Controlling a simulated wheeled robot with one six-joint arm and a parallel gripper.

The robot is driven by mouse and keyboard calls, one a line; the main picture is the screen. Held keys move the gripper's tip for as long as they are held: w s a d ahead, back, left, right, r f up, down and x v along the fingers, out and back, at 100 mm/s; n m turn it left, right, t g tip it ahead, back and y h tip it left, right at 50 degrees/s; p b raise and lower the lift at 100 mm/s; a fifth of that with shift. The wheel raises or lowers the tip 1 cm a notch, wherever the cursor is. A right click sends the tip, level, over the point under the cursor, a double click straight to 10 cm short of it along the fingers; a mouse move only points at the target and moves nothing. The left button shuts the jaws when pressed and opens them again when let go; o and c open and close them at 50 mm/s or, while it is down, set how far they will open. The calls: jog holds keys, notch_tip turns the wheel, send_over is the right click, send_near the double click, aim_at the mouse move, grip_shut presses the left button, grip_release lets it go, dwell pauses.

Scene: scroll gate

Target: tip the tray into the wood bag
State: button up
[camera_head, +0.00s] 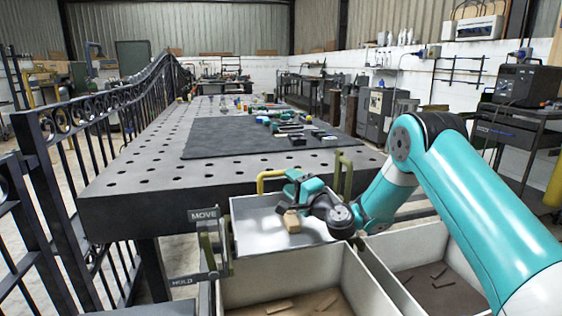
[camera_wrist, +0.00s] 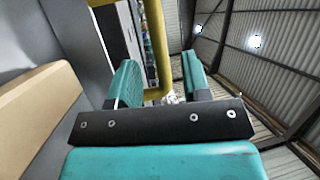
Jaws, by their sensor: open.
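The grey metal tray (camera_head: 262,222) hangs at the front end of the table. A wood block (camera_head: 291,221) lies in it and shows large at left in the wrist view (camera_wrist: 35,105). A yellow handle (camera_head: 268,174) stands at its far rim. My gripper (camera_head: 303,183) is over the tray, near that handle. In the wrist view my gripper (camera_wrist: 161,75) has its teal fingers apart, with the yellow bar (camera_wrist: 155,50) showing between them; I cannot tell how deep it sits. Below the tray is a pale open container (camera_head: 325,262) with wood offcuts (camera_head: 279,306) inside.
A second pale container (camera_head: 435,236) with dark scraps stands at right. Signs MOVE (camera_head: 204,215) and HOLD (camera_head: 181,282) mark levers left of the tray. An olive bar (camera_head: 344,176) rises at right. The perforated table (camera_head: 150,180) and iron gate (camera_head: 75,130) bound the left.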

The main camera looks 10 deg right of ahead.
aim_at(281, 173)
jog(key=shift+p+x, duration=0.75)
jog(key=shift+x, duration=1.95)
grip_shut()
